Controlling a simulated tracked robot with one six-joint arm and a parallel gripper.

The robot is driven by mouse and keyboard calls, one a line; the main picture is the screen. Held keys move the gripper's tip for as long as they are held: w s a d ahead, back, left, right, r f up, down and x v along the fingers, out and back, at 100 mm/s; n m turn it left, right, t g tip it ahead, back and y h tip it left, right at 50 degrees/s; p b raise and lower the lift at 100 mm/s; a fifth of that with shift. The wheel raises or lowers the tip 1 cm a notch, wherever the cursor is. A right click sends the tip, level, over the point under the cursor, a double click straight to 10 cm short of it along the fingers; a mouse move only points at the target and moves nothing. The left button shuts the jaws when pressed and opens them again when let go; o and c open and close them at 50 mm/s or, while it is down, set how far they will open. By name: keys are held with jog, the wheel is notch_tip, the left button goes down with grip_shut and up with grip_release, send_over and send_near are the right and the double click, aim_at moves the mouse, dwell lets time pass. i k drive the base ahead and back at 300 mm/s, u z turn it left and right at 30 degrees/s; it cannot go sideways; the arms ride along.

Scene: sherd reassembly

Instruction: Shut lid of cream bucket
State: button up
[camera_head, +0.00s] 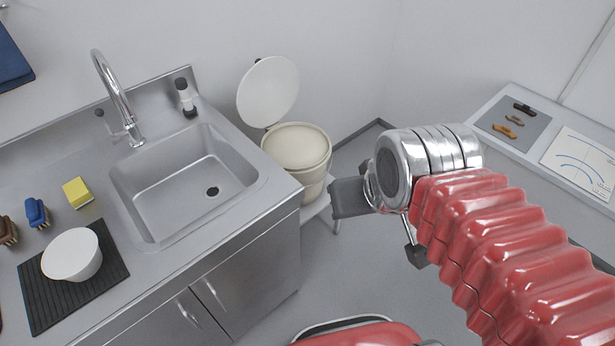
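The cream bucket (313,178) stands on a low white stand behind the right end of the sink counter. Its round lid (267,92) is open, tilted up and back against or close to the wall. The bucket's mouth is uncovered and shows a pale inside. My gripper (384,228) is to the right of the bucket and nearer to me, apart from it. Its two dark fingers show spread apart, with nothing seen between them. The wrist and red arm sleeve hide part of the gripper.
A steel counter with a sink (185,180) and tap (115,95) is at left. It holds a white bowl (72,255) on a black mat (45,300), a yellow sponge (77,192) and brushes. A bench (530,155) with sherds stands right. Grey floor lies between.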

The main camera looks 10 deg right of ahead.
aim_at(269, 90)
jog(key=z, duration=0.05)
jog(key=k, duration=0.1)
jog(key=u, duration=0.1)
jog(key=i, duration=0.5)
jog(key=z, duration=2.6)
jog(key=i, duration=0.1)
jog(key=u, duration=0.3)
